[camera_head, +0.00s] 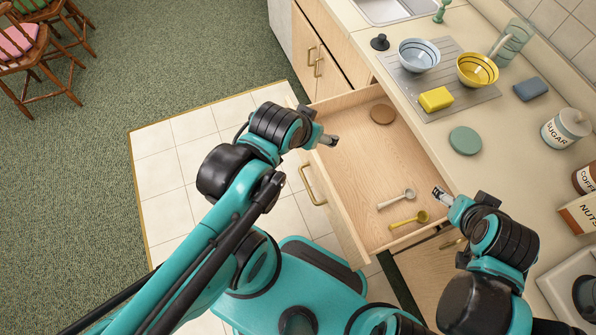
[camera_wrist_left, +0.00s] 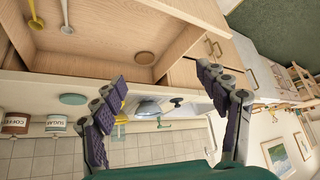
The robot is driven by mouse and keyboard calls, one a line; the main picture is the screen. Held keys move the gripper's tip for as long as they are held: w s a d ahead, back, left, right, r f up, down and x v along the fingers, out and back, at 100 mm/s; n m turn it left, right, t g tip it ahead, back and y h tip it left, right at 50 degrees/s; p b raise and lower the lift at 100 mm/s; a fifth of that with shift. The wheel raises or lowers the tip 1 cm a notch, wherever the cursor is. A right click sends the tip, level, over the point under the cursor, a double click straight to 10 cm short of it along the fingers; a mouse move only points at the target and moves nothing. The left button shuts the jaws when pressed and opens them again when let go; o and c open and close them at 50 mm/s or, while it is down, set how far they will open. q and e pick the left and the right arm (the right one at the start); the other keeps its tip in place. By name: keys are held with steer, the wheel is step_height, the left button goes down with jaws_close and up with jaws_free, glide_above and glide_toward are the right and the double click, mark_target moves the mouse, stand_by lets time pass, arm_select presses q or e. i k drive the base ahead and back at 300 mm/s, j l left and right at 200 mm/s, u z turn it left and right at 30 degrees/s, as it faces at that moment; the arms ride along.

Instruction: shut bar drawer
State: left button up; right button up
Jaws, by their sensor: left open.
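The bar drawer (camera_head: 352,172) is pulled out from under the counter, a light wooden box with a brass handle (camera_head: 312,185) on its front. It also shows in the left wrist view (camera_wrist_left: 100,35). Inside lie a brown round disc (camera_head: 382,114), a pale spoon (camera_head: 397,200) and a yellow spoon (camera_head: 409,220). My left gripper (camera_head: 328,140) appears above the drawer's front edge, toward its far end; contact cannot be told. Its fingers are spread and empty in the left wrist view (camera_wrist_left: 165,88). My right gripper (camera_head: 441,194) is near the counter edge, by the drawer's right side; its jaw opening is unclear.
The counter holds a yellow sponge (camera_head: 436,99), two bowls (camera_head: 418,55) (camera_head: 477,70), a green disc (camera_head: 465,140) and a sugar canister (camera_head: 566,129). A closed cabinet (camera_head: 318,60) stands beyond the drawer. Tiled floor (camera_head: 185,160) left of the drawer is clear.

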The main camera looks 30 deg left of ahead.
mark_target(371, 164)
steer(key=u, duration=0.75)
steer(key=k+l+u, duration=0.15)
steer(key=l+u, duration=0.15)
steer(key=k+l+u, duration=0.4)
steer(key=l+u, duration=0.25)
